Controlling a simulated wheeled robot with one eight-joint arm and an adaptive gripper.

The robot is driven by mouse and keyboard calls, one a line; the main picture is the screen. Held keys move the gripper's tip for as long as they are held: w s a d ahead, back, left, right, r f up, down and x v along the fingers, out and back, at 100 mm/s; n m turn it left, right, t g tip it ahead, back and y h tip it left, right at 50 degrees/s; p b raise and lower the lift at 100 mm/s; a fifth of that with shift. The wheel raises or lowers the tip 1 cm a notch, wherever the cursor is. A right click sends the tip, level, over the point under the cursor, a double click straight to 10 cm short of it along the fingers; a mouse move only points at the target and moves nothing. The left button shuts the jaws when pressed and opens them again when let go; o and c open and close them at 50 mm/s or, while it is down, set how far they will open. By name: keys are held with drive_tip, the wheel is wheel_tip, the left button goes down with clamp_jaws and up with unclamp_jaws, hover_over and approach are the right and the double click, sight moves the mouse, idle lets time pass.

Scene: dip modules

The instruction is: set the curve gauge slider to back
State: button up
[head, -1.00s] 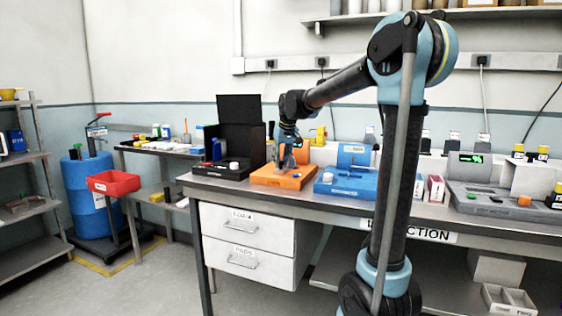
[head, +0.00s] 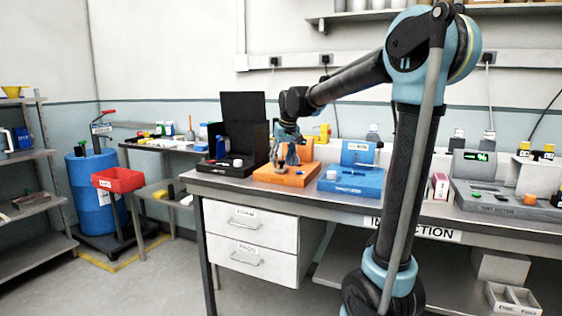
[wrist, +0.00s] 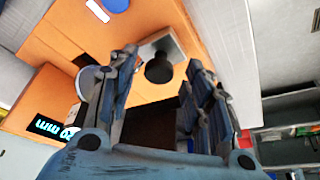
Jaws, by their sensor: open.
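An orange module (head: 266,175) stands on the bench, and its label is too small to read. In the wrist view the orange module (wrist: 58,90) fills much of the picture. It carries a lit display (wrist: 50,127), a white round part and a dark slot. A black knob on a grey block (wrist: 158,68) shows between my fingertips; I take it for the slider. My gripper (head: 291,160) hangs just over the module, pointing down. In the wrist view my gripper (wrist: 162,62) is open, with a finger on each side of the knob; contact cannot be told.
A black case (head: 240,130) with a raised lid stands left of the orange module. A blue module (head: 350,181) sits close on its right. A grey meter (head: 505,198) with a green display stands farther right. A red bin (head: 118,180) and a blue drum are off the bench.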

drive_tip(key=v, duration=1.1)
drive_tip(key=shift+s+d+r, duration=0.15)
drive_tip(key=shift+s+r, duration=0.05)
drive_tip(key=shift+r, duration=0.15)
